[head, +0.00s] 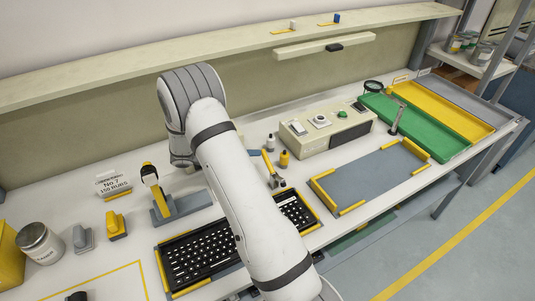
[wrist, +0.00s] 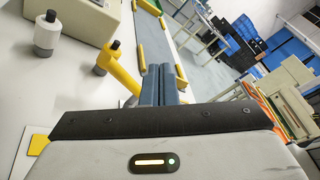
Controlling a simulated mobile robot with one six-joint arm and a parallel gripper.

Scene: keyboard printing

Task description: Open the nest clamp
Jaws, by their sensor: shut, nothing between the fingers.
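The nest clamp (head: 275,180) stands at the back edge of the black keyboard nest (head: 163,267), with metal parts at its base. Its yellow handle (head: 267,160) points up and leans slightly left. In the wrist view the yellow handle (wrist: 126,78) is just left of my fingers and overlaps the yellow bottle. My gripper (wrist: 163,84) is shut and empty, its blue-grey fingers close beside the handle; I cannot tell if they touch it. In the head view my arm hides most of the gripper; a blue-grey tip (head: 253,153) shows left of the handle. A keyboard (head: 200,255) lies in the nest, partly hidden by my arm.
A white bottle (head: 270,142) and a yellow bottle (head: 284,158) stand behind the clamp. A control box (head: 325,130) is behind right. A grey mat with yellow corners (head: 375,175) lies right, beside a green tray (head: 420,128). A small black-and-yellow device (head: 152,178) stands left.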

